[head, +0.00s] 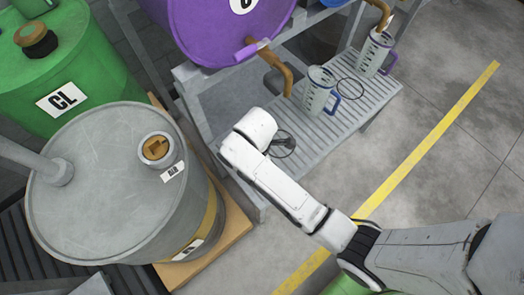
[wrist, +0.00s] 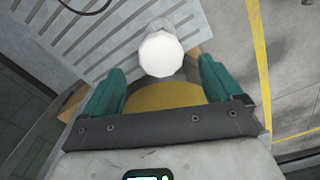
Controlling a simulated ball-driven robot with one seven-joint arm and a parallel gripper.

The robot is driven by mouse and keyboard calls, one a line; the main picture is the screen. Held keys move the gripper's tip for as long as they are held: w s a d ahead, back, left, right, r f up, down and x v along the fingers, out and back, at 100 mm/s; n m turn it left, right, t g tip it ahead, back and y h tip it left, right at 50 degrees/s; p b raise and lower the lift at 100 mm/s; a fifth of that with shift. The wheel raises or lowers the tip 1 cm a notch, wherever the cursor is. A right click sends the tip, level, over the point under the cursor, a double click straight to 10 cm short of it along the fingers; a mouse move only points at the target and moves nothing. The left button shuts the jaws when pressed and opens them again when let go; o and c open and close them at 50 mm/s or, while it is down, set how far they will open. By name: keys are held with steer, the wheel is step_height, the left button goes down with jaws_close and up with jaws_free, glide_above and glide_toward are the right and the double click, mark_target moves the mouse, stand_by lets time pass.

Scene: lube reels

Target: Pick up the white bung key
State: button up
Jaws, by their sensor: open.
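In the wrist view a white rounded thing (wrist: 160,54) shows between and just beyond the tips of my gripper (wrist: 160,76). Its place and colour fit the white bung key, but its full shape cannot be told. A narrower pale part rises behind it. The two teal fingers are apart, one on each side, and I see no contact with it. A yellow surface (wrist: 165,97) shows below it between the fingers. In the head view my white arm hides the gripper and the key cannot be made out.
A grey drum (head: 105,195) stands on a wooden pallet (head: 236,218) to the left of my arm. A purple drum (head: 215,30) lies on a rack with a slatted tray (head: 335,135) holding measuring jugs (head: 318,92). Clear floor lies right of the yellow line (head: 430,145).

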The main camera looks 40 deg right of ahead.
step_height(320, 180, down, 10)
steer(key=shift+r+b, duration=0.15)
steer(key=shift+b, duration=1.05)
steer(key=c, duration=1.2)
steer(key=shift+o, duration=0.2)
steer(key=shift+r, duration=0.1)
